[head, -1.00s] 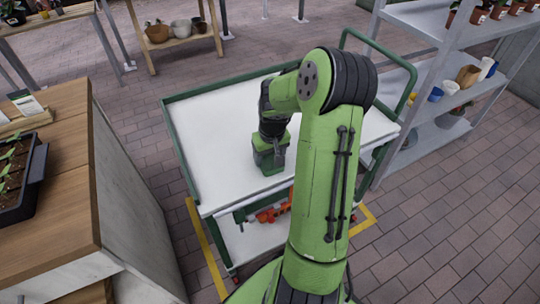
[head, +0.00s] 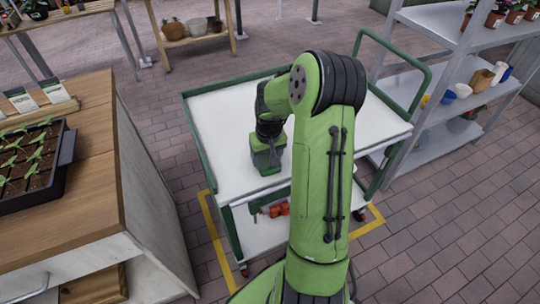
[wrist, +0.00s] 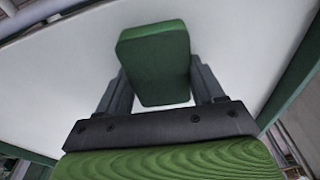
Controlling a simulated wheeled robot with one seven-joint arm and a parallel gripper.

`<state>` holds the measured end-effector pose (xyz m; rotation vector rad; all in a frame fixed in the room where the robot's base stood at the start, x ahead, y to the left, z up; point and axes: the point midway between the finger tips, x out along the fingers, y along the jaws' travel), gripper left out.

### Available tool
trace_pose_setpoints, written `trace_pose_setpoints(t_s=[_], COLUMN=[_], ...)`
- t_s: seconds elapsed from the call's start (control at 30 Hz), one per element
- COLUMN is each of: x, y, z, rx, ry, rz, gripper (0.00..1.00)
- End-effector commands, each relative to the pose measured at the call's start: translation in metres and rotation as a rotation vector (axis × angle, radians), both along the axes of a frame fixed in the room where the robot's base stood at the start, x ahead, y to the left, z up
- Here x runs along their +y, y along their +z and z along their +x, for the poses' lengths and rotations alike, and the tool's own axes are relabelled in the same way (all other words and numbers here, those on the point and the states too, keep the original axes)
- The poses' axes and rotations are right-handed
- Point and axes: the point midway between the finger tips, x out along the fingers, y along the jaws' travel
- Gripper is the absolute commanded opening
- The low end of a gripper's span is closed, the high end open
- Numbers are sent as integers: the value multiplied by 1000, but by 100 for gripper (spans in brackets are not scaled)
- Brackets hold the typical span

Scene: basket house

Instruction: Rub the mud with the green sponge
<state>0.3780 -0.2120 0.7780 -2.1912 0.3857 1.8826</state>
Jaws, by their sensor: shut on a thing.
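The green sponge (wrist: 153,55) is a block between the two dark fingers of my gripper (wrist: 162,88) in the wrist view. The fingers are shut on its sides, and its far end sticks out past them over a white surface. In the head view, my gripper (head: 267,158) hangs low over the white top of the green-framed cart (head: 215,120), left of my arm. The sponge cannot be made out there. I see no mud in either view. My arm covers part of the cart top.
A wooden counter (head: 75,210) with a seedling tray (head: 68,160) stands on the left. A grey shelf (head: 440,130) with pots is on the right. Orange-red items (head: 278,209) lie on the cart's lower shelf. Brick floor shows between the counter and the cart.

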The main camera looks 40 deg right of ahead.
Motion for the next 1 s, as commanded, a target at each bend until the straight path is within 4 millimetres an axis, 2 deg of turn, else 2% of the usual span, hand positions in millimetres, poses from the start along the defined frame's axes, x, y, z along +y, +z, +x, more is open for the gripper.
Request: trace_pose_setpoints(t_s=[0.07,0.2,0.7,0.83,1.0], x=[3,4,11,13,13], y=[0,25,70,79,81], z=[2,4,11,13,13], rx=[1,0,0,0,1], ry=[2,2,5,5,4], rz=[2,0,0,0,1], gripper=[39,39,39,39,39])
